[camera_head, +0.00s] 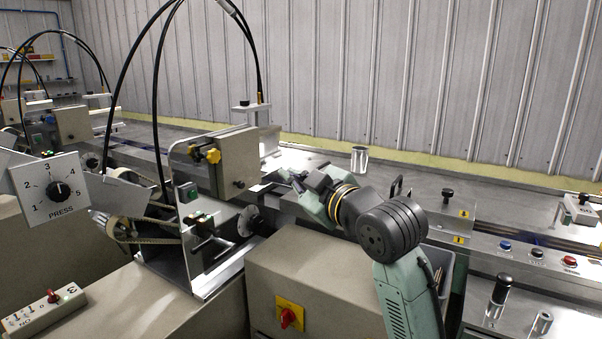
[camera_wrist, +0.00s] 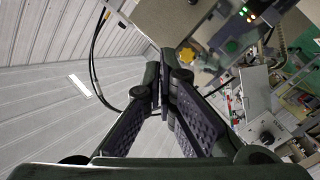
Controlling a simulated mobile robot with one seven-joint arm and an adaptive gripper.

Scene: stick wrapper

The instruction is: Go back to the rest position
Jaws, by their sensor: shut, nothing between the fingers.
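My gripper (camera_head: 292,180) is at the middle of the head view, at the end of my green and dark arm. It points left toward the wrapper's grey box-shaped head (camera_head: 238,160) and is in front of the metal work surface. In the wrist view my gripper (camera_wrist: 160,78) has its two dark fingers meeting at the tips. Nothing shows between them. The head view does not show clearly whether the fingertips touch the machine.
A red rotary switch (camera_head: 288,317) is on the cabinet below. Push buttons (camera_head: 537,252) line the right side. Black cables arch over the machine.

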